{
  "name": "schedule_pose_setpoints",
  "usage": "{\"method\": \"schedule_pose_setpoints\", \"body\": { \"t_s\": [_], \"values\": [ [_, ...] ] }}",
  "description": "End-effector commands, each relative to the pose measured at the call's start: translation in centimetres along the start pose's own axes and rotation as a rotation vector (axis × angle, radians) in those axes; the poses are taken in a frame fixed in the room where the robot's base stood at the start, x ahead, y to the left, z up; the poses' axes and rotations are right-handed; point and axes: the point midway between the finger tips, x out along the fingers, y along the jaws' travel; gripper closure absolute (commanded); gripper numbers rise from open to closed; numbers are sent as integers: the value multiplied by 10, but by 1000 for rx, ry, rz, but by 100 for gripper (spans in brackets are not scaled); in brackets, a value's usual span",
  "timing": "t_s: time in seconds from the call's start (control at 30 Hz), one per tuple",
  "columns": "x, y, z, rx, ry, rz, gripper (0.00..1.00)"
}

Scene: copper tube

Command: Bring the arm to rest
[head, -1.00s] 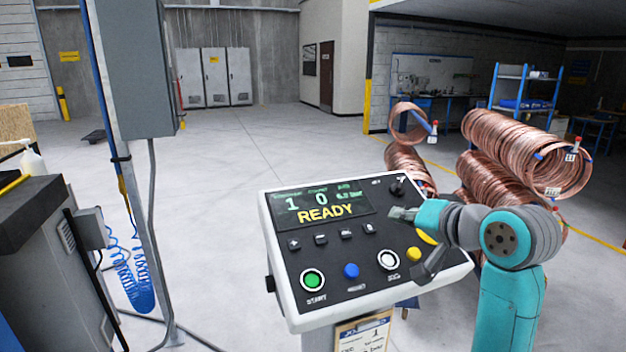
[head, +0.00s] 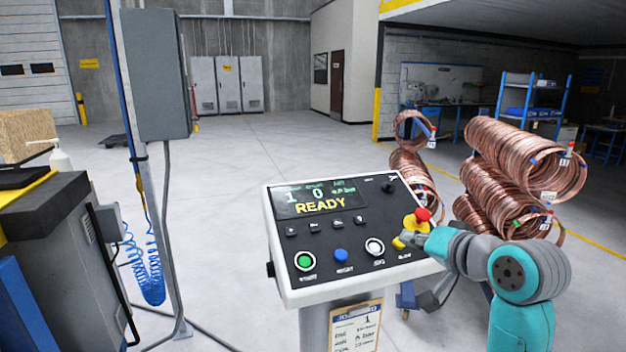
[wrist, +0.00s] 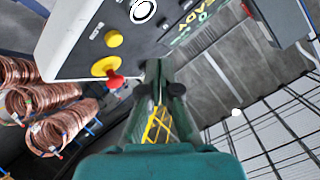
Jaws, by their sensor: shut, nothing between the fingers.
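My arm (head: 525,285) reaches in from the lower right in the head view, bent at a teal joint. My gripper (head: 410,238) is shut and empty at the right side of the control panel (head: 330,265), near the yellow button and the red emergency knob (head: 422,214). In the wrist view my gripper (wrist: 160,85) points toward the panel edge, with the red knob (wrist: 115,80) just left of the fingertips. I cannot tell whether the fingers touch the panel. The panel screen reads READY.
Copper coils (head: 525,165) hang on racks behind and right of the arm. A grey cabinet on a post (head: 155,75) and a dark machine (head: 55,245) stand at the left. The floor (head: 240,160) behind the panel is open.

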Motion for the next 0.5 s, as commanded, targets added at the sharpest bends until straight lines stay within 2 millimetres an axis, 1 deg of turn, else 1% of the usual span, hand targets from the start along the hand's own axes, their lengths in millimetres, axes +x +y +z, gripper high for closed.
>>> {"method": "schedule_pose_setpoints", "body": {
  "t_s": [0.27,0.37,0.47,0.5],
  "values": [
    [12,28,34,12,17,11,100],
    [16,41,52,14,29,16,100],
    [20,59,76,18,44,27,100],
    [21,67,88,18,50,32,100]
  ]
}}
